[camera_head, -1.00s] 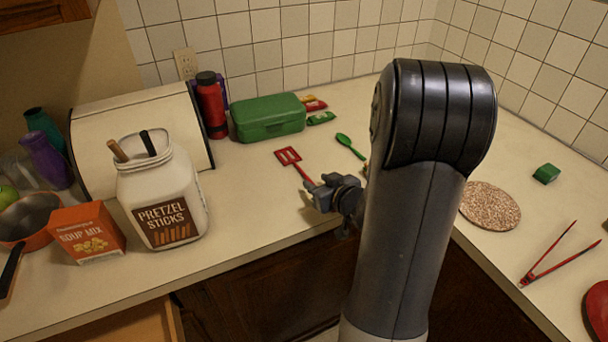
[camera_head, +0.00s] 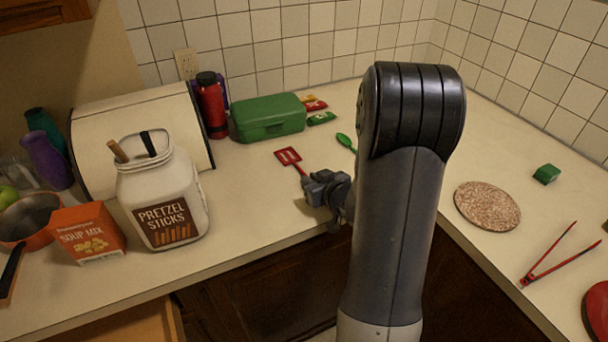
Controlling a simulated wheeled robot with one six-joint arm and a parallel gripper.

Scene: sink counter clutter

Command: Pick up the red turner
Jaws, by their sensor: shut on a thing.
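The red turner (camera_head: 289,156) lies on the counter right of centre-left, its slotted head pointing away toward the green box. Its red handle runs down to my gripper (camera_head: 308,186), which is shut on the handle near the counter's front edge. The rest of the handle is hidden by my gripper. Whether the turner touches the counter or hangs just above it, I cannot tell.
A green spoon (camera_head: 346,142) lies just right of the turner, partly behind my arm. A green box (camera_head: 268,118) and small packets (camera_head: 320,118) stand behind. A pretzel jar (camera_head: 162,200) stands left. Right are a cork mat (camera_head: 487,206) and red tongs (camera_head: 548,262).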

